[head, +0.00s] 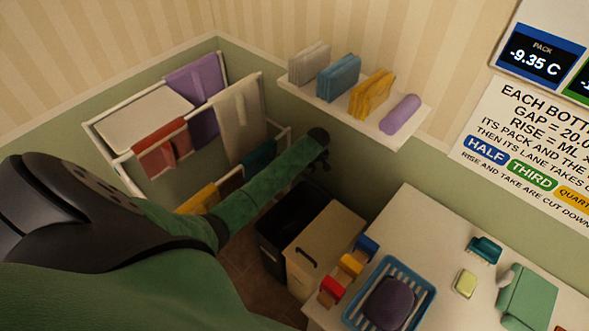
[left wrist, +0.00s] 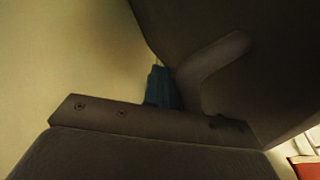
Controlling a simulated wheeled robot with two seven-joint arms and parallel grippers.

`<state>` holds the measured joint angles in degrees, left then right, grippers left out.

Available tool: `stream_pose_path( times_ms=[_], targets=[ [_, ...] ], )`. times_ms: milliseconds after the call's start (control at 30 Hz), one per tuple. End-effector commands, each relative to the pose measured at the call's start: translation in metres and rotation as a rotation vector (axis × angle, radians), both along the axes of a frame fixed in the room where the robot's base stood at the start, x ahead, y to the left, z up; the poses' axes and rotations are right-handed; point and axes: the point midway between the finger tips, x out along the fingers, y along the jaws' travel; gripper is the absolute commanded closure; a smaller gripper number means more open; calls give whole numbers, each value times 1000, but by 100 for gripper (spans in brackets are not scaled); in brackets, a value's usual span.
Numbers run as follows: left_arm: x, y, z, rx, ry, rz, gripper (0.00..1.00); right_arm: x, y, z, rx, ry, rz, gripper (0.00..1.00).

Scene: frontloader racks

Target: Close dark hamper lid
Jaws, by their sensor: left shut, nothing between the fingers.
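The dark hamper (head: 272,243) stands on the floor below my left forearm, left of a tan hamper. Its top looks black in the head view, and I cannot tell the lid's angle there. My left gripper (head: 325,163) is shut and empty, above and beyond the dark hamper, below the wall shelf. In the left wrist view a large dark panel (left wrist: 265,60) with a curved, handle-like strip (left wrist: 215,65) is very close; it may be the hamper's lid. Whether the gripper touches it is hidden. My right gripper is not in view.
The tan hamper (head: 338,226) with a black handle adjoins the dark one. A drying rack (head: 105,160) with cloths stands left. A wall shelf (head: 350,118) holds folded cloths. A white table (head: 420,225) with a blue basket (head: 424,309) is at right.

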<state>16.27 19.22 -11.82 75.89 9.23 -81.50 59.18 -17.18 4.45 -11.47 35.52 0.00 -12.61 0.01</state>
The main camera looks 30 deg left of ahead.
Motion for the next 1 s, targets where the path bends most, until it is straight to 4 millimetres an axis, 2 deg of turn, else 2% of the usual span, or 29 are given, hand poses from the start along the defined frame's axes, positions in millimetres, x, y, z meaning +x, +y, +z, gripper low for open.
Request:
stream_pose_path(
  times_ms=[100,567,1000],
  targets=[
    [-10,2,-2,0,0,0,100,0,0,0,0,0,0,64],
    [-16,2,-5,0,1,0,100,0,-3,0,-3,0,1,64],
    [-53,7,-21,-1,0,1,100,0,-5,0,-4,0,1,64]
  ],
)
